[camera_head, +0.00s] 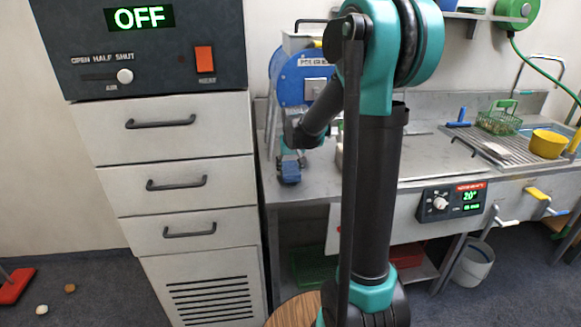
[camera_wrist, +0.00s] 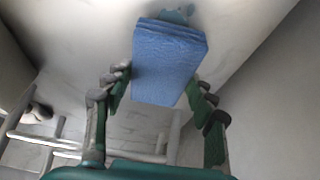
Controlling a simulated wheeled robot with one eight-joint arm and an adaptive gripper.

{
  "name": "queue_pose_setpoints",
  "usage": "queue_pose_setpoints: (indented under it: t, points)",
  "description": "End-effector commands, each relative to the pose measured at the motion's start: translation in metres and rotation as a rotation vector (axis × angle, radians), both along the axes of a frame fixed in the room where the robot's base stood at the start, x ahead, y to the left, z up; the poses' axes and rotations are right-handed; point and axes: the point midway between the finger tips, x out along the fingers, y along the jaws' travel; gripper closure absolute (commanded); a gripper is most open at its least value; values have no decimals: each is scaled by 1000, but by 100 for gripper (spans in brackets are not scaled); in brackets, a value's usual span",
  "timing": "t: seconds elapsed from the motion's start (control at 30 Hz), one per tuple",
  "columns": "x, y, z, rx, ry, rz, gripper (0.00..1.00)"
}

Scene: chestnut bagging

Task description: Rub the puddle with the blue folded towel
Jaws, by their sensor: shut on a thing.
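The blue folded towel (camera_wrist: 168,62) is a thick layered block between the fingers of my gripper (camera_wrist: 163,88) in the wrist view. My gripper is shut on it. In the head view my gripper (camera_head: 291,157) is partly hidden by my arm, over the left end of the grey metal counter, and the towel (camera_head: 289,174) shows small and dark blue below it. A bluish wet-looking patch (camera_wrist: 178,14), which looks like the puddle, lies on the pale surface just past the towel's far end. Whether the towel touches it is unclear. I cannot make out the puddle in the head view.
A blue round machine (camera_head: 287,78) stands at the back of the counter (camera_head: 312,184). A grey drawer cabinet (camera_head: 170,185) stands close on the left. A green basket (camera_head: 497,122) and yellow pot (camera_head: 547,144) are at the sink on the right.

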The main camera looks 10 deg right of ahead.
Motion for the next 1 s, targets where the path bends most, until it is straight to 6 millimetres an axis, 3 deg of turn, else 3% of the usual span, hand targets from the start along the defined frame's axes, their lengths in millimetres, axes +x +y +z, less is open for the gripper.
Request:
queue_pose_setpoints:
  t: [0.77, 1.0]
  points:
    - [0, 0, -13, 0, 0, 0, 77]
    - [-10, 0, -12, 0, 0, 0, 77]
